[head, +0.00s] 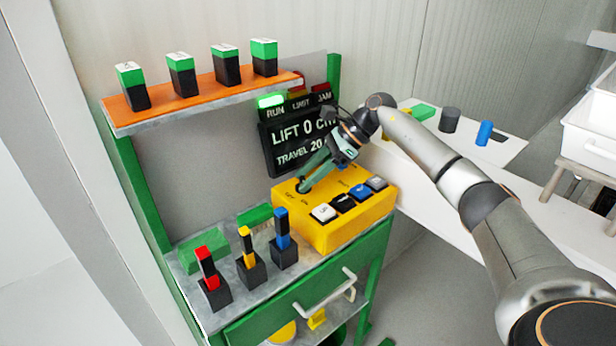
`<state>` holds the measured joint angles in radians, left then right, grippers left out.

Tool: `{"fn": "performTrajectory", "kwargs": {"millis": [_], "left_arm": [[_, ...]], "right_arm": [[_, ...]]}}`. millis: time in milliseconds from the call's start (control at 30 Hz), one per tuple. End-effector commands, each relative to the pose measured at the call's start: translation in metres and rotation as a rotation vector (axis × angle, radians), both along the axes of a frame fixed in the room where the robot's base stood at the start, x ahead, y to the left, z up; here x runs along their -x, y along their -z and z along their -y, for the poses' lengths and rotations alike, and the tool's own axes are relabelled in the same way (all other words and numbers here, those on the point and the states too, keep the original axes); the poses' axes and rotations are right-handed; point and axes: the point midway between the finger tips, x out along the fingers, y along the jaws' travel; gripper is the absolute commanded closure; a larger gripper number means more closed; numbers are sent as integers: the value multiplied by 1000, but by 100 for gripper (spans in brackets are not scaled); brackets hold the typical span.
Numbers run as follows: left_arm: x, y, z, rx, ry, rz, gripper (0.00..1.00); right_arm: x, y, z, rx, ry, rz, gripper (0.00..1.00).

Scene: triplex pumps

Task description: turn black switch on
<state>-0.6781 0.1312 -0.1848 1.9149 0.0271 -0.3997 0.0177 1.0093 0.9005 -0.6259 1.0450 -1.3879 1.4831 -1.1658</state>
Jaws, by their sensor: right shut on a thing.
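A yellow control box (335,229) stands at the right end of the green workbench. White (324,213), black (343,202), blue (360,191) and grey (376,182) buttons sit in a row along its right front part. My right gripper (304,184) reaches down to the left part of the box top, to the left of the buttons. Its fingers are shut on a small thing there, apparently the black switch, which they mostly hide. I cannot tell which way the switch is turned. Small lettering is printed on the box near the fingers. My left gripper is out of view.
A black display (293,149) behind the box reads LIFT 0 and TRAVEL 20, with a lit green RUN lamp (271,101). Red, yellow and blue handled pieces (246,249) stand on the bench left of the box. An orange shelf (200,98) holds several green-black blocks.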

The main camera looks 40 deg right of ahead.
Motion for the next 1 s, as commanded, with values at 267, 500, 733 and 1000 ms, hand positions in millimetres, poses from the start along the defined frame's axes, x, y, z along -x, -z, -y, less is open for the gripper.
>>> {"fn": "performTrajectory", "kwargs": {"millis": [267,500,733,1000], "left_arm": [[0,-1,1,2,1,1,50],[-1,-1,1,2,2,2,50],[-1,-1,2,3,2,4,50],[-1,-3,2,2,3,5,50]], "right_arm": [[0,1,1,4,-8,-1,100],[0,1,0,3,-6,-1,38],[0,1,0,2,-6,-1,20],[1,0,0,3,10,-1,20]]}}
